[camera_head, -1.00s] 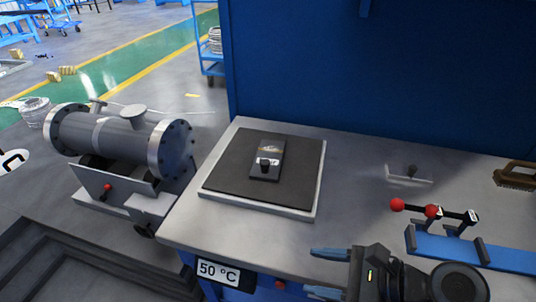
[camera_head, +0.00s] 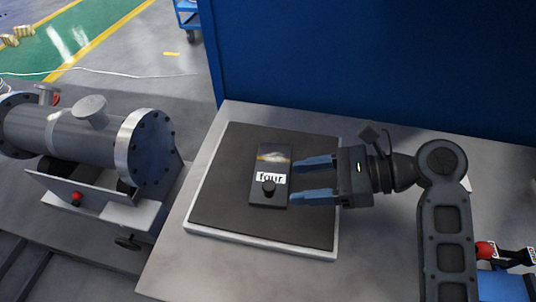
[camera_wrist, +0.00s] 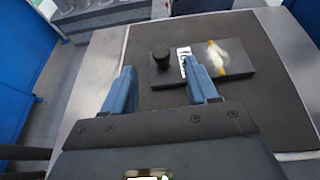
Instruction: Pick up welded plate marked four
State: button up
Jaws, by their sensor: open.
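The welded plate (camera_head: 271,158) is a dark rectangle with a shiny weld bead, a white label reading "four" and a black knob (camera_head: 268,188). It lies on a dark square pad with a light rim (camera_head: 212,232). My gripper (camera_head: 294,180) is open, its blue fingers pointing left at the plate's right side. In the wrist view the plate (camera_wrist: 238,60) lies ahead of the fingers, with the knob (camera_wrist: 161,57) between the line of the two fingertips. The right finger hides a little of the plate's near edge. I cannot tell whether the fingers touch it.
A grey flanged shell (camera_head: 75,135) stands on a support left of the bench. A blue wall panel (camera_head: 380,60) rises behind the bench. A red-knobbed clamp (camera_head: 487,250) is at the lower right. Bare bench top (camera_head: 165,280) lies in front of the pad.

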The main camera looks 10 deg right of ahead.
aim_at(266, 184)
jog(key=x, duration=0.7)
jog(key=shift+w+a+f, duration=0.15)
jog(key=shift+a, duration=0.15)
grip_shut()
dwell(1.1)
